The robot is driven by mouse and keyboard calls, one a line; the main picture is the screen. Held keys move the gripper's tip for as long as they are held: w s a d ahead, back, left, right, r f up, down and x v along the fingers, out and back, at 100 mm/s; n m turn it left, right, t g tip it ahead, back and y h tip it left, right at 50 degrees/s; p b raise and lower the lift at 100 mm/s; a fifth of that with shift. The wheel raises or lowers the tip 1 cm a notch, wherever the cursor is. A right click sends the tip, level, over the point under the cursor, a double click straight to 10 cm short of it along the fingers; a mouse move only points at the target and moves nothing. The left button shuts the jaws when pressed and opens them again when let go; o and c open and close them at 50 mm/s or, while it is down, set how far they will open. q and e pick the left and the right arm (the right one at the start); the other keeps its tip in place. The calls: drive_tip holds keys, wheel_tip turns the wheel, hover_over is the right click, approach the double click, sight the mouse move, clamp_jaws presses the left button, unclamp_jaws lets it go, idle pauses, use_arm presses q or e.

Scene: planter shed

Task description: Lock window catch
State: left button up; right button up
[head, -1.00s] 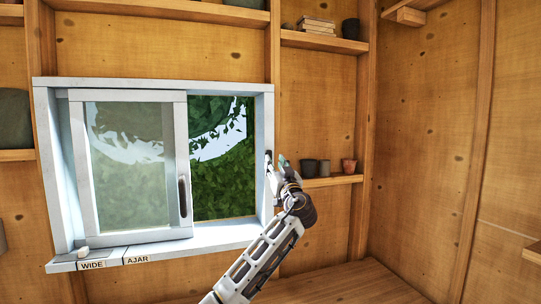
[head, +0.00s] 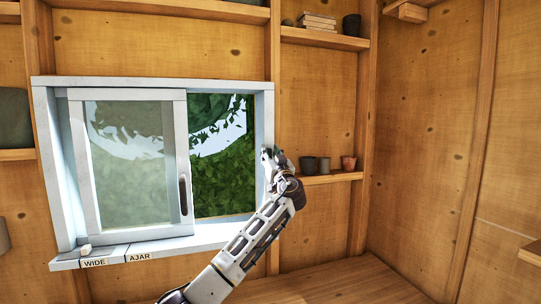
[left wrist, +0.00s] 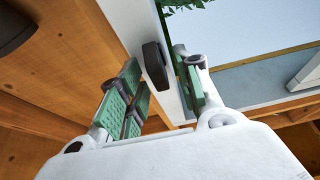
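The window's sliding sash (head: 185,130) stands partly open on the left, with a dark upright handle (head: 183,195) on its right edge. The black catch (left wrist: 155,66) shows in the left wrist view, mounted on the pale window frame (left wrist: 128,22). My left gripper (head: 268,154) is at the frame's right jamb in the head view, and hides the catch there. In the left wrist view its green-padded fingers (left wrist: 160,88) are apart, one on each side of the catch. Whether they touch it I cannot tell. My right gripper is not in view.
The sill (head: 200,238) carries WIDE and AJAR labels and a small pale block (head: 86,248) at its left. Small pots (head: 324,165) stand on a shelf (head: 332,178) just right of my left gripper. A wooden surface (head: 330,285) below is clear.

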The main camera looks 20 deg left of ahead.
use_arm(q)
drive_tip(key=c, duration=0.7)
